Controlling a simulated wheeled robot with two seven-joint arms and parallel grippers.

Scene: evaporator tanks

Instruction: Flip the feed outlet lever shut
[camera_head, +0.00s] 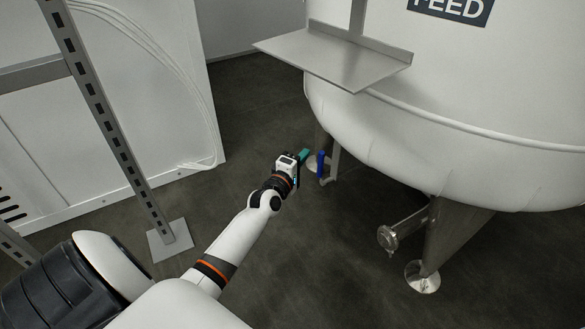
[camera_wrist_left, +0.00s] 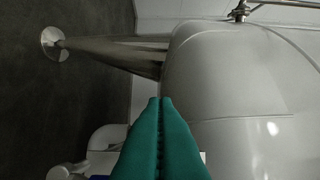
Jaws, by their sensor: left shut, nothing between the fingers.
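The white tank (camera_head: 430,140) with the FEED sign (camera_head: 450,8) fills the right of the head view. It also shows in the left wrist view (camera_wrist_left: 230,95). The blue lever (camera_head: 320,164) stands near upright on the thin outlet pipe (camera_head: 334,168) under the tank's left side. My left gripper (camera_head: 306,154) has its teal fingers just left of the lever; I cannot tell whether they touch it. In the left wrist view the fingers (camera_wrist_left: 160,102) are together with nothing between them. Only a sliver of blue shows there at the bottom left edge. My right gripper is not in view.
A metal shelf (camera_head: 335,58) juts out above the lever. A tank leg (camera_head: 447,238) and a capped side pipe (camera_head: 389,237) stand to the right. A slotted metal post (camera_head: 115,130) and white panel (camera_head: 165,80) are at left. The dark floor between is clear.

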